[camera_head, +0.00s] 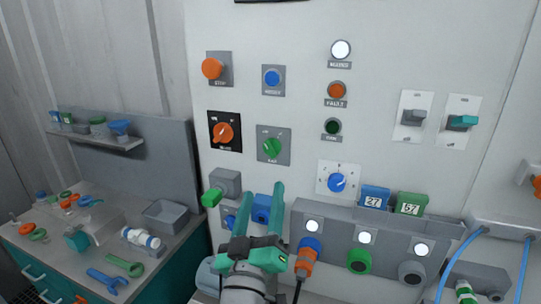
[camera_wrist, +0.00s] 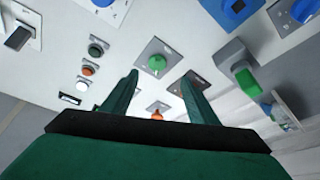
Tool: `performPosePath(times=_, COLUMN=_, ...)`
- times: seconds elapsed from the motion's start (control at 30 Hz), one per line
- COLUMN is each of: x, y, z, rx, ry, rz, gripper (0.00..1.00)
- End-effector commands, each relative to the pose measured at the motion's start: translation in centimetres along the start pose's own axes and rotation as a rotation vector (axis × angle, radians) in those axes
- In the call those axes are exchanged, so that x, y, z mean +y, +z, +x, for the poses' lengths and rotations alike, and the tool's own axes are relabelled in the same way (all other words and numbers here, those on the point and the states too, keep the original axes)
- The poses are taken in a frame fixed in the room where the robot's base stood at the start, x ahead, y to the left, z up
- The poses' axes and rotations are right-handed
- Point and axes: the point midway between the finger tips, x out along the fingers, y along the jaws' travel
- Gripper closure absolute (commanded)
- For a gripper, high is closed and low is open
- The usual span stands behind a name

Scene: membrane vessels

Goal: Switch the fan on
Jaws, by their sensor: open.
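The fan switch appears to be the green rotary knob (camera_head: 271,148) on a grey square plate, though its small label is hard to read. It also shows in the wrist view (camera_wrist: 157,63), between and beyond my fingertips. Its exact pointer setting is too small to tell. My gripper (camera_head: 263,190) is open and empty, with its two green fingers pointing at the panel. In the head view the fingertips are below the green knob and apart from it.
An orange knob (camera_head: 223,132) on a black plate is left of the green knob. A green-ended handle (camera_head: 212,197) juts out at left. Toggle switches (camera_head: 413,117) are far right.

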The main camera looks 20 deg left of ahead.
Motion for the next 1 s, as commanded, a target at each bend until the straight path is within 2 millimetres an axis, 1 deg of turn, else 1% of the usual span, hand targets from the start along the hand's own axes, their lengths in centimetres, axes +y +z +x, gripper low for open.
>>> performPosePath(times=0.03, x=0.3, y=-0.6, z=0.2, rx=0.008, ry=0.005, rz=-0.009, gripper=0.46)
performPosePath(times=0.1, x=0.4, y=-1.0, z=0.4, rx=0.009, ry=0.007, rz=-0.016, gripper=0.46)
performPosePath(times=0.27, x=0.5, y=-1.2, z=1.3, rx=0.01, ry=0.009, rz=-0.02, gripper=0.46)
performPosePath(times=0.37, x=0.6, y=-1.2, z=2.6, rx=0.01, ry=0.01, rz=-0.021, gripper=0.46)
performPosePath(times=0.7, x=0.7, y=-1.2, z=8.5, rx=0.009, ry=0.011, rz=-0.02, gripper=0.46)
performPosePath(times=0.83, x=0.6, y=-1.2, z=10.0, rx=0.01, ry=0.008, rz=-0.02, gripper=0.46)
performPosePath(times=1.0, x=0.3, y=-1.4, z=11.0, rx=0.013, ry=0.005, rz=-0.017, gripper=0.46)
